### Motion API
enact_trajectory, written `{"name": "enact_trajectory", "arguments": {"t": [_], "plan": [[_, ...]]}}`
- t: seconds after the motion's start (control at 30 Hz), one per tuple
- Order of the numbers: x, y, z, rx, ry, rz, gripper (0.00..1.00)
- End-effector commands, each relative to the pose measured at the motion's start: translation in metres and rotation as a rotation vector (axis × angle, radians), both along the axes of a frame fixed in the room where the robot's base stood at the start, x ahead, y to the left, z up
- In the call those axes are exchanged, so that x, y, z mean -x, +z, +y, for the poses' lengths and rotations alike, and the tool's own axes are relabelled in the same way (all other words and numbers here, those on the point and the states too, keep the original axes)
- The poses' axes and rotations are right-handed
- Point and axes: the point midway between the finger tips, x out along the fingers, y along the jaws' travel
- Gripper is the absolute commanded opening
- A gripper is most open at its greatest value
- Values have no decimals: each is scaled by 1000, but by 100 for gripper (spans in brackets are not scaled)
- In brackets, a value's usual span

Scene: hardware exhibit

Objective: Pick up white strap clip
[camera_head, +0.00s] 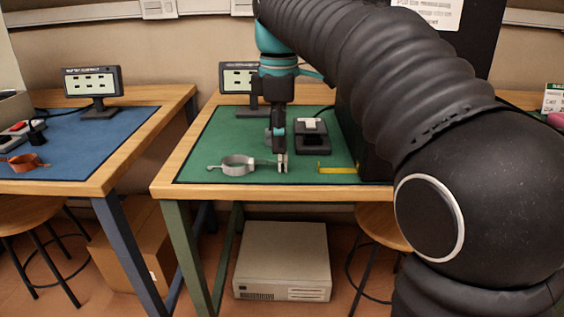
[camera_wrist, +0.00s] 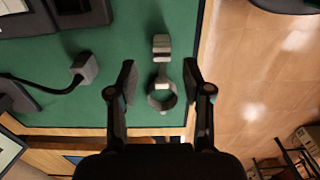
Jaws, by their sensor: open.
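The white strap clip (camera_head: 238,165) lies on the green mat near the front edge of the table. It is a pale grey-white open ring with a stem and a block-like end. In the wrist view the clip (camera_wrist: 163,98) lies lengthwise between the fingers, ring toward the bottom and block end toward the top. My gripper (camera_head: 282,164) points down at the right part of the clip. In the wrist view my gripper (camera_wrist: 160,80) is open, with a finger on each side of the clip and gaps visible. The exact height above the mat is unclear.
A black device (camera_head: 311,133) stands behind right, and a small monitor (camera_head: 238,78) at the back. A grey cabled object (camera_wrist: 84,67) lies beside the fingers. A yellow L-shaped piece (camera_head: 337,170) lies to the right. The mat (camera_head: 205,150) left of the clip is clear.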

Motion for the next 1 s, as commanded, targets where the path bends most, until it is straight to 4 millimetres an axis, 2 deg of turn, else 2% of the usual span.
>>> {"name": "enact_trajectory", "arguments": {"t": [0.3, 0.63, 0.67, 0.83, 1.0], "plan": [[3, -42, -5, 1, -1, 2, 50], [3, -49, -5, 0, -1, 0, 50], [3, -49, -5, 0, -1, 0, 48], [3, -49, -5, 0, -1, 0, 5], [3, -49, -5, 0, 0, 0, 5]]}}
